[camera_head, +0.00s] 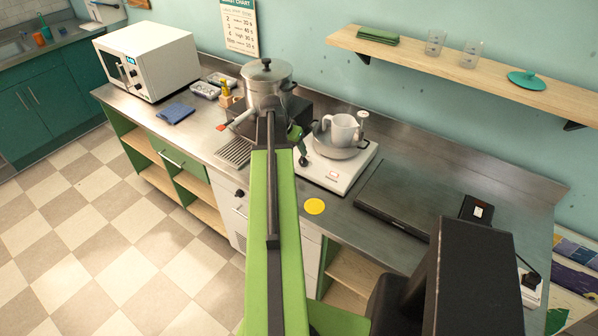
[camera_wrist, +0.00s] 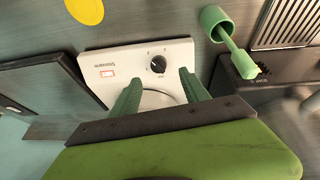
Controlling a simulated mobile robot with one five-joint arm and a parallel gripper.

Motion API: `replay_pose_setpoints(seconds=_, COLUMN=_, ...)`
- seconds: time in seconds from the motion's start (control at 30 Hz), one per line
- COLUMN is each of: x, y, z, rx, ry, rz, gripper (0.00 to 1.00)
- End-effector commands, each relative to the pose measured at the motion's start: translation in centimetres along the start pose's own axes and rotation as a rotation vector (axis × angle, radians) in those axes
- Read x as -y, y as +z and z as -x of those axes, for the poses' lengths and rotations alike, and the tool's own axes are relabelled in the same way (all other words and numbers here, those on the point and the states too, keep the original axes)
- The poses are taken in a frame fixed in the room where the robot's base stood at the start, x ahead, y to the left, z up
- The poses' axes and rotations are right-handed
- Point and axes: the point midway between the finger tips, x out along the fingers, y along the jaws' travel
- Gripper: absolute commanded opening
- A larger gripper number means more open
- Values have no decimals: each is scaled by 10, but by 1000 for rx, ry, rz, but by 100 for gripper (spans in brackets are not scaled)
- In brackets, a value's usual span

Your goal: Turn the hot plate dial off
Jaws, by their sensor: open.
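A steel pot (camera_head: 266,82) stands on a dark unit left of the hot plate. A green cup-like tool (camera_wrist: 214,18) is near the dial in the wrist view. A dark flat panel (camera_head: 400,205) lies right. A yellow disc (camera_head: 314,206) lies by the counter's front edge.

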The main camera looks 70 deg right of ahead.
Motion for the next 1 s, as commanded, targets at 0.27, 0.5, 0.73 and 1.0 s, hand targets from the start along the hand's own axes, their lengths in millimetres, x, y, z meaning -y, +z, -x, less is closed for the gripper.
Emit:
replay_pose_setpoints(seconds=0.27, x=2, y=3, z=-72, rx=0, ry=0, rz=0, gripper=53)
replay_pose_setpoints(seconds=0.5, x=1, y=1, z=-88, rx=0, ry=0, rz=2, gripper=53)
replay_pose_setpoints(seconds=0.73, x=1, y=0, z=-86, rx=0, ry=-1, rz=3, gripper=48)
replay_pose_setpoints(seconds=1.0, x=2, y=1, z=-86, rx=0, ry=-2, rz=3, gripper=13)
